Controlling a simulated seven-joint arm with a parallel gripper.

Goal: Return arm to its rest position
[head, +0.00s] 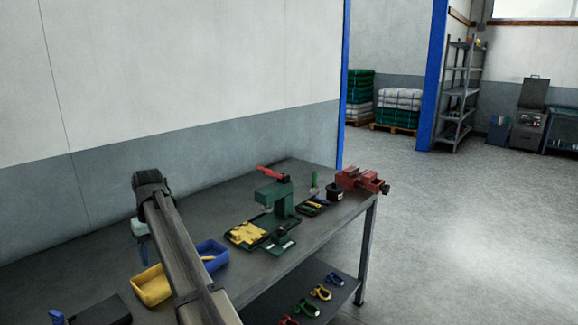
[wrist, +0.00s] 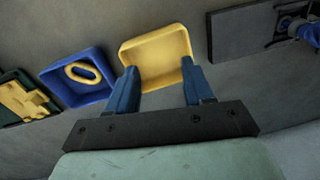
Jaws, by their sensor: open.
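My gripper (wrist: 160,84) has two blue fingers spread apart with nothing between them. In the head view it hangs at the end of my arm, with a blue finger (head: 143,251) showing above the workbench (head: 130,240). In the wrist view the empty-looking yellow bin (wrist: 157,52) lies beyond the fingertips. In the head view that yellow bin (head: 151,287) is partly hidden by my arm. The blue bin (wrist: 80,92) beside it holds a yellow ring (wrist: 82,72).
A green press (head: 270,197) with a red handle stands on a tray with yellow pieces (head: 247,233). A red vise (head: 361,179) is at the bench's far end. A dark plate (head: 104,311) lies at the near left. Colored shackles (head: 307,307) lie on the lower shelf.

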